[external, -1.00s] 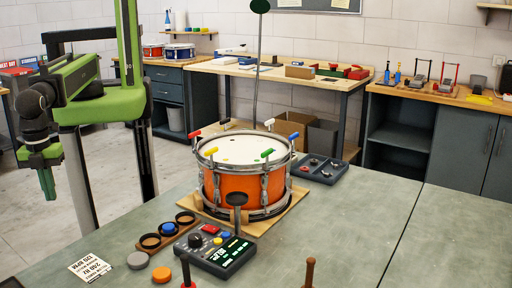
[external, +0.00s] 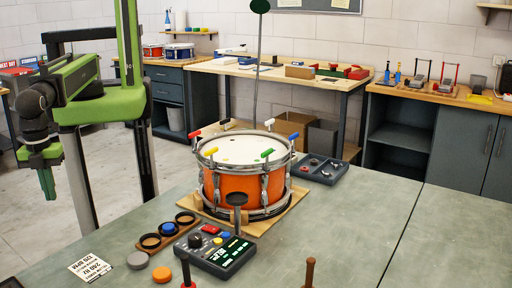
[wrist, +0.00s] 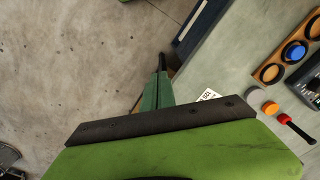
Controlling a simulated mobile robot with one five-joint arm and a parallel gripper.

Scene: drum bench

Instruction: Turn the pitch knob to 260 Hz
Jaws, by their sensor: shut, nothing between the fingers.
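A dark control box (external: 216,258) with a black knob (external: 195,241), red, yellow and blue buttons and a lit display sits on the green-grey bench in front of the orange drum (external: 238,186). I cannot read the display surely, nor tell from a label whether this knob is the pitch knob. In the wrist view only part of the box (wrist: 307,84) shows at the right edge. My gripper (external: 49,196) is shut and empty. It points down at the far left, off the bench edge and well apart from the box. Its closed fingers also show in the wrist view (wrist: 162,64).
A wooden holder with dark rings (external: 167,232), a grey disc (external: 138,260), an orange disc (external: 162,274) and a printed card (external: 90,268) lie left of the box.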

